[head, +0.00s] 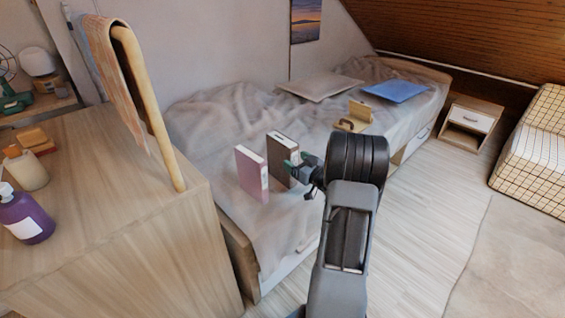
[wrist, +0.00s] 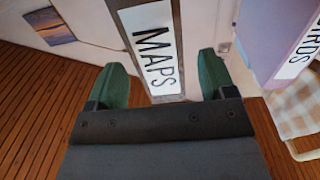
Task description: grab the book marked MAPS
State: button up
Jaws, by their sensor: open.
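The MAPS book (wrist: 157,50) is dark with a white spine label reading MAPS in the wrist view. In the head view the dark book (head: 281,160) stands upright on the bed. My gripper (wrist: 164,80) has its two green fingers apart, one to each side of the MAPS spine in the picture. I cannot tell whether they touch it. In the head view my gripper (head: 298,168) is at the near right side of the dark book, partly hidden by my own arm.
A pink-mauve book (head: 252,173) stands upright just left of the dark book; its label in the wrist view (wrist: 297,50) ends in "IRDS". The bed (head: 215,125) also holds a wooden bookend-like object (head: 354,117), a blue cushion (head: 396,90) and a pale one (head: 319,87). A wooden dresser (head: 110,220) stands left.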

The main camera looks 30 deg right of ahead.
jog(key=shift+w+a+b, duration=0.15)
jog(key=shift+w+b, duration=0.05)
jog(key=shift+w, duration=0.8)
jog(key=shift+w+a+b, duration=0.15)
jog(key=shift+w+b, duration=0.05)
jog(key=shift+w, duration=0.8)
jog(key=c, duration=1.3)
